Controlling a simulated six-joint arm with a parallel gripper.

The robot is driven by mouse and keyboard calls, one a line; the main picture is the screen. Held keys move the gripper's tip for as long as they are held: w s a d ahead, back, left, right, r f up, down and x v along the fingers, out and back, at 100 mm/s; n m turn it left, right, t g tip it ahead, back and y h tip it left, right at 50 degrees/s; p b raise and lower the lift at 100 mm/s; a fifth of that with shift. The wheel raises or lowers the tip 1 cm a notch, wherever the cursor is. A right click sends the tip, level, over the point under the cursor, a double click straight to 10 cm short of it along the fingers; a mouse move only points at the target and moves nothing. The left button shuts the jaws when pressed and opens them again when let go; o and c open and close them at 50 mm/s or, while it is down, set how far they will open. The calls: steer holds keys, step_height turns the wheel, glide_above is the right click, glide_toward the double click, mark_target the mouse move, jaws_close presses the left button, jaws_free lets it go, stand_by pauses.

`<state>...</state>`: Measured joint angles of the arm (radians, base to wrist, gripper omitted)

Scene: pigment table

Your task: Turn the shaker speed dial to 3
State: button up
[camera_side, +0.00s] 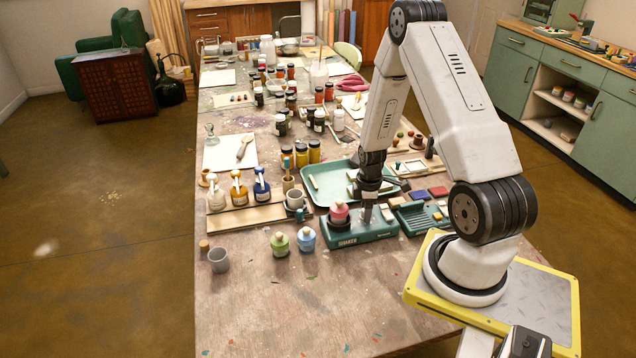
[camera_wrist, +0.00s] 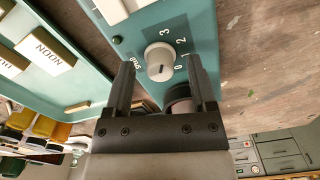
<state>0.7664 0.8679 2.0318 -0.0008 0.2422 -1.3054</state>
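The shaker (camera_side: 352,236) is a teal box on the table in the side view, with a pink-topped jar (camera_side: 339,212) on it. In the wrist view, its teal panel (camera_wrist: 125,28) carries a round pale speed dial (camera_wrist: 159,56) with numbers along its right side, including 2, 3 and 0. A dark mark on the dial's lower part seems to lie near the 0 side. My gripper (camera_wrist: 163,62) is open, with one dark finger on each side of the dial and gaps to both. In the side view my gripper (camera_side: 368,212) points down at the shaker; the dial is hidden there.
A teal tray (camera_side: 313,203) with labelled blocks lies behind the shaker. Green and blue jars (camera_side: 280,244) stand to its left, near a grey cup (camera_side: 219,260). Colour blocks (camera_side: 419,195) lie to its right. The table's front (camera_side: 290,315) is mostly clear.

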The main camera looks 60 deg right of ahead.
stand_by(0.3)
steer(key=shift+r, duration=3.9)
steer(key=shift+a, duration=0.1)
steer(key=a+r+m+t, duration=0.1)
steer(key=a+r, duration=0.3)
steer(key=a, duration=0.4)
steer(key=w+a+r+m, duration=0.1)
steer(key=a+r+m, duration=0.2)
steer(key=a, duration=0.6)
steer(key=a+r+m+t, duration=0.1)
steer(key=a+r, duration=0.3)
steer(key=a, duration=0.4)
steer(key=shift+w+a+r+m+t, duration=0.2)
steer(key=shift+a+r+m+t, duration=0.1)
steer(key=shift+m, duration=0.3)
